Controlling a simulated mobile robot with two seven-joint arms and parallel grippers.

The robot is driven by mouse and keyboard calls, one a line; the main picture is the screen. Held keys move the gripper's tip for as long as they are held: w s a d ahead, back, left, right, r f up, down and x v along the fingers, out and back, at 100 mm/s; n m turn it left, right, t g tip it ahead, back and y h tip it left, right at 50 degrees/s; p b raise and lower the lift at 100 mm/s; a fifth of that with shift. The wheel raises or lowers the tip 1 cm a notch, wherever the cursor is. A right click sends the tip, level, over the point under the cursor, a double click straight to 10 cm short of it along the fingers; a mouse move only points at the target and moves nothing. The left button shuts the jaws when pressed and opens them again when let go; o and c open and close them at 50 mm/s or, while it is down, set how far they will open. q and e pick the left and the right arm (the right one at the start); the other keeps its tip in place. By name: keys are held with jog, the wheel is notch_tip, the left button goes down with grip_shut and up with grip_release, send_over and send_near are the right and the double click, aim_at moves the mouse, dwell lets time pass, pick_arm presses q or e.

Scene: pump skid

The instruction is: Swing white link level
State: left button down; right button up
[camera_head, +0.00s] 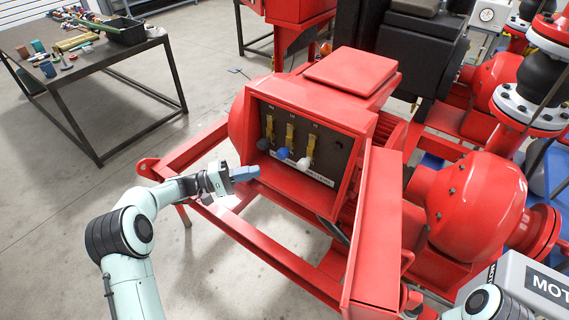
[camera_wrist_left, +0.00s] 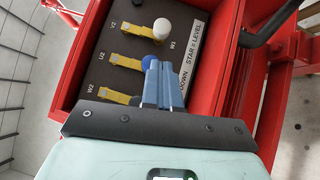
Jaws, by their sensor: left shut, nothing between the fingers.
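The white link (camera_head: 308,152) is a yellow bar with a white knob (camera_head: 303,163) in the open red terminal box. In the left wrist view the white knob (camera_wrist_left: 162,29) stands clear, beyond the blue knob (camera_wrist_left: 148,62). My left gripper (camera_head: 254,171) has its blue fingers shut and empty, in front of the box's lower left. In the wrist view its fingertips (camera_wrist_left: 163,68) overlap the blue knob's edge; contact cannot be told. The third knob is hidden there.
The red box rim (camera_head: 354,178) surrounds the dark panel. A label strip (camera_wrist_left: 195,55) reading "STAR = LEVEL" and "DOWN" runs along the panel's lower edge. Red skid rails (camera_head: 250,238) lie below. A workbench (camera_head: 92,70) stands far left, with open floor between.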

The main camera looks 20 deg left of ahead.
pick_arm(q)
jog(key=shift+d, duration=0.1)
